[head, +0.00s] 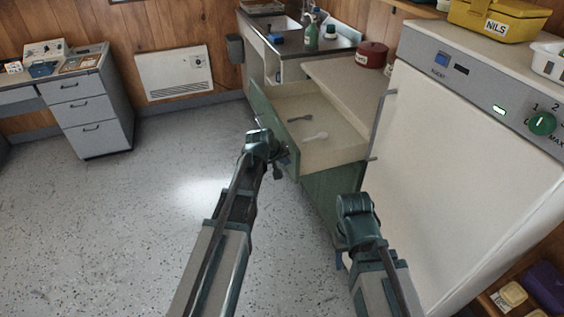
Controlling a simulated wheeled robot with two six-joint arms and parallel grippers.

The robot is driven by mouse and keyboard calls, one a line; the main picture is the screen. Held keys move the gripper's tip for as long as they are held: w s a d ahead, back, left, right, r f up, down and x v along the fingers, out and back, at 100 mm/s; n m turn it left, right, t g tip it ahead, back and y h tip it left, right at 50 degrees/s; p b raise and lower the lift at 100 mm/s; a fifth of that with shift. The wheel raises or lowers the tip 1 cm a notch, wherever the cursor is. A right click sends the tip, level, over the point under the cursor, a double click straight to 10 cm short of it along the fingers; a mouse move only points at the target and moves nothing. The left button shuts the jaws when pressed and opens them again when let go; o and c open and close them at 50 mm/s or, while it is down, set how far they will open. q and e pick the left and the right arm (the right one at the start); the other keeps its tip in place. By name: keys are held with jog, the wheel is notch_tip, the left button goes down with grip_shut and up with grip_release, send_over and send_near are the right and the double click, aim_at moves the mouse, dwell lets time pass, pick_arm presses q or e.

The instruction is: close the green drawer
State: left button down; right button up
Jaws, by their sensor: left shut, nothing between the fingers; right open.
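The green drawer (274,131) stands pulled out of its unit below the counter. Its inside is pale, and two spoon-like utensils, a dark one (299,119) and a pale one (315,137), lie in it. My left gripper (277,172) is shut and empty, close to the outer face of the drawer front near its lower part. I cannot tell whether it touches. My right gripper (343,262) is low, in front of the green cabinet below the drawer and left of the white appliance. Its fingers are mostly hidden behind its wrist.
A white appliance (460,170) with a green knob stands close on the right. A counter with a sink (273,28), bottles and a red pot (371,54) is behind the drawer. A grey drawer unit (88,115) and a wall heater (174,72) stand at the back left. The speckled floor on the left is clear.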

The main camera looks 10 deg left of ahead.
pick_arm(q)
jog(key=w+d, duration=0.5)
jog(key=d, duration=0.2)
jog(key=w+d, duration=0.5)
jog(key=d, duration=0.3)
jog(key=w+d, duration=0.5)
jog(key=d, duration=0.3)
jog(key=shift+w, duration=0.35)
jog(key=shift+w+d, duration=0.15)
jog(key=shift+d, duration=0.15)
jog(key=shift+d+r, duration=0.1)
jog(key=shift+d, duration=0.05)
jog(key=shift+s+a, duration=0.3)
jog(key=shift+a, duration=0.15)
jog(key=shift+s+a, duration=0.85)
jog(key=shift+a, duration=0.25)
jog(key=shift+s+a+r+p, duration=0.4)
jog(key=shift+a+r+p, duration=0.1)
jog(key=shift+p, duration=0.1)
jog(key=p+v, duration=0.6)
jog(key=v, duration=0.2)
jog(key=shift+s+r+p, duration=0.2)
jog(key=shift+s+p, duration=0.1)
jog(key=shift+p, duration=0.1)
